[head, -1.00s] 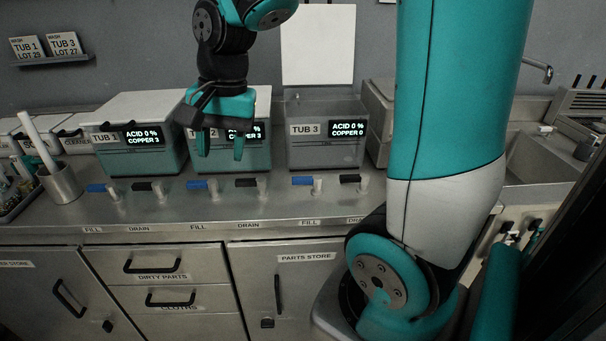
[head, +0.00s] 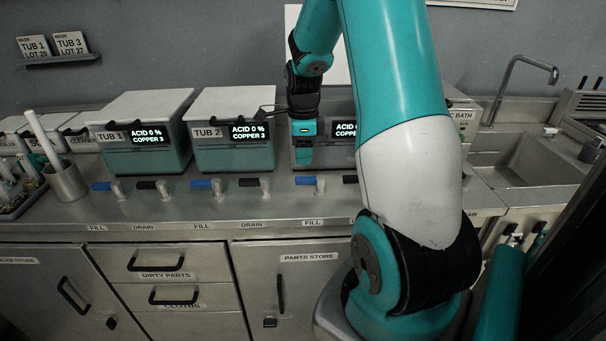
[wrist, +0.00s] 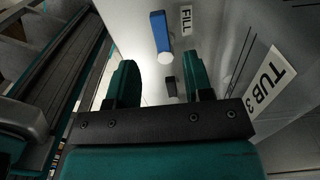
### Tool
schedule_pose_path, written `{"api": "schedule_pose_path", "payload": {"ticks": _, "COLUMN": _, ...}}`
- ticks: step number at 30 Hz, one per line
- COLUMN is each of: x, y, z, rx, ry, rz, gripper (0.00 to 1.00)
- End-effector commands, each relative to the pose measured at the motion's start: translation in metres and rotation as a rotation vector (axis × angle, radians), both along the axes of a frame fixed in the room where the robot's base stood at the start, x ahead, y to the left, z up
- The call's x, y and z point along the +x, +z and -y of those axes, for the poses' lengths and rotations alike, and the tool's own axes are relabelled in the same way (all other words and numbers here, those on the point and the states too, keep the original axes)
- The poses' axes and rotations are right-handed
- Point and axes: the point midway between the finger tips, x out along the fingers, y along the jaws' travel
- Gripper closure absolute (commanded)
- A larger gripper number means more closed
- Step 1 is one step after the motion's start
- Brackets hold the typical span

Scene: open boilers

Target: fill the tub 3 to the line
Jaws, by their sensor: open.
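Tub 3 (head: 340,158) is the grey tub, mostly hidden behind my arm in the head view; its display reads ACID 0 %, the rest covered. Its lid stands raised behind it. In the wrist view its label (wrist: 264,84) and wall (wrist: 290,50) are at the right. The blue fill tap handle (head: 305,181) is on the counter in front of the tub, also seen in the wrist view (wrist: 159,31) beyond my fingers. A black drain handle (head: 350,179) is partly hidden to its right. My gripper (head: 304,158) is open and empty, above and behind the fill handle.
Tub 1 (head: 152,153) and tub 2 (head: 235,150) stand to the left with lids shut, each with blue and black handles in front. A sink (head: 520,160) with a faucet is at the right. A metal cup (head: 66,183) with a white rod stands far left.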

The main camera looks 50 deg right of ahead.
Motion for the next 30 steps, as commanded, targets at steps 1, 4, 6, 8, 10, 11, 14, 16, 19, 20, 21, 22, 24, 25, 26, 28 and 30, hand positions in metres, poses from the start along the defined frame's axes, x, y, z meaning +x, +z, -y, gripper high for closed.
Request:
{"api": "schedule_pose_path", "payload": {"ticks": 1, "x": -0.001, "y": -0.012, "z": -0.001, "rx": 0.004, "ry": 0.001, "rz": -0.005, "gripper": 0.53}}
{"api": "schedule_pose_path", "payload": {"ticks": 4, "x": -0.001, "y": -0.033, "z": -0.001, "rx": 0.004, "ry": 0.001, "rz": -0.005, "gripper": 0.53}}
{"api": "schedule_pose_path", "payload": {"ticks": 6, "x": -0.001, "y": -0.046, "z": -0.001, "rx": 0.002, "ry": 0.001, "rz": -0.003, "gripper": 0.53}}
{"api": "schedule_pose_path", "payload": {"ticks": 8, "x": -0.001, "y": -0.055, "z": -0.001, "rx": 0.002, "ry": 0.002, "rz": -0.003, "gripper": 0.53}}
{"api": "schedule_pose_path", "payload": {"ticks": 10, "x": 0.0, "y": -0.063, "z": -0.001, "rx": 0.002, "ry": 0.002, "rz": -0.002, "gripper": 0.53}}
{"api": "schedule_pose_path", "payload": {"ticks": 11, "x": 0.0, "y": -0.066, "z": -0.001, "rx": 0.002, "ry": 0.002, "rz": -0.001, "gripper": 0.53}}
{"api": "schedule_pose_path", "payload": {"ticks": 14, "x": 0.0, "y": -0.072, "z": 0.0, "rx": 0.001, "ry": 0.002, "rz": -0.001, "gripper": 0.53}}
{"api": "schedule_pose_path", "payload": {"ticks": 16, "x": 0.0, "y": -0.074, "z": 0.0, "rx": 0.0, "ry": 0.002, "rz": 0.0, "gripper": 0.53}}
{"api": "schedule_pose_path", "payload": {"ticks": 19, "x": 0.0, "y": -0.075, "z": 0.0, "rx": 0.0, "ry": 0.002, "rz": 0.001, "gripper": 0.53}}
{"api": "schedule_pose_path", "payload": {"ticks": 20, "x": 0.0, "y": -0.075, "z": 0.0, "rx": 0.0, "ry": 0.002, "rz": 0.001, "gripper": 0.53}}
{"api": "schedule_pose_path", "payload": {"ticks": 21, "x": 0.0, "y": -0.075, "z": 0.0, "rx": 0.0, "ry": 0.002, "rz": 0.001, "gripper": 0.53}}
{"api": "schedule_pose_path", "payload": {"ticks": 22, "x": 0.0, "y": -0.075, "z": 0.0, "rx": 0.0, "ry": 0.002, "rz": 0.001, "gripper": 0.53}}
{"api": "schedule_pose_path", "payload": {"ticks": 24, "x": 0.0, "y": -0.075, "z": 0.0, "rx": 0.0, "ry": 0.002, "rz": 0.001, "gripper": 0.58}}
{"api": "schedule_pose_path", "payload": {"ticks": 25, "x": 0.0, "y": -0.075, "z": 0.0, "rx": 0.0, "ry": 0.002, "rz": 0.001, "gripper": 0.65}}
{"api": "schedule_pose_path", "payload": {"ticks": 26, "x": 0.0, "y": -0.075, "z": 0.0, "rx": 0.0, "ry": 0.002, "rz": 0.001, "gripper": 0.72}}
{"api": "schedule_pose_path", "payload": {"ticks": 28, "x": 0.0, "y": -0.075, "z": 0.0, "rx": 0.0, "ry": 0.002, "rz": 0.001, "gripper": 0.88}}
{"api": "schedule_pose_path", "payload": {"ticks": 30, "x": 0.0, "y": -0.075, "z": 0.0, "rx": 0.0, "ry": 0.002, "rz": 0.001, "gripper": 1.0}}
